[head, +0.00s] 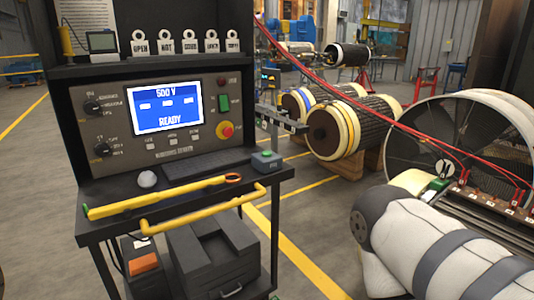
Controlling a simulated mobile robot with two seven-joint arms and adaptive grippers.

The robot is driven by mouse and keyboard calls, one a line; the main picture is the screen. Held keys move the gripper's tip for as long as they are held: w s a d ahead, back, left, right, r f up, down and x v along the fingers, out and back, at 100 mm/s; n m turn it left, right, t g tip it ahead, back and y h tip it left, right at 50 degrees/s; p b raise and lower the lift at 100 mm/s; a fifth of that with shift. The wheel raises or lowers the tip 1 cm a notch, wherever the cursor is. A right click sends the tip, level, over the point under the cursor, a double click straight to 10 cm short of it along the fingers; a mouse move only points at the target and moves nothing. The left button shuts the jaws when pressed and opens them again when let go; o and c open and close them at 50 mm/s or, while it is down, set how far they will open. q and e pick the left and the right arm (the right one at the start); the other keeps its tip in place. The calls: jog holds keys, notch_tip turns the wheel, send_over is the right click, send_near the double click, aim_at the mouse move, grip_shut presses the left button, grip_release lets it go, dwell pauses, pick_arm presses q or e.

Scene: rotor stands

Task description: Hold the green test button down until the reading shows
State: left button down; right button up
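The tester panel (122,121) stands on a black cart at the left. Its blue screen (165,106) reads "500 V" and "READY", with three dash-like marks between. A small grey box with a green top button (267,154) sits at the cart shelf's right end. I cannot tell which is the test button. Nothing touches either one. Neither gripper is in view. A white, grey-banded shape at the lower right looks like part of my arm.
A red mushroom button (225,130) is below the panel's green one. A yellow bar with an orange ring (163,197) lies along the shelf, behind a yellow handle (203,208). Wound rotors (347,128) stand behind. Red cables (392,118) cross to terminals at the right.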

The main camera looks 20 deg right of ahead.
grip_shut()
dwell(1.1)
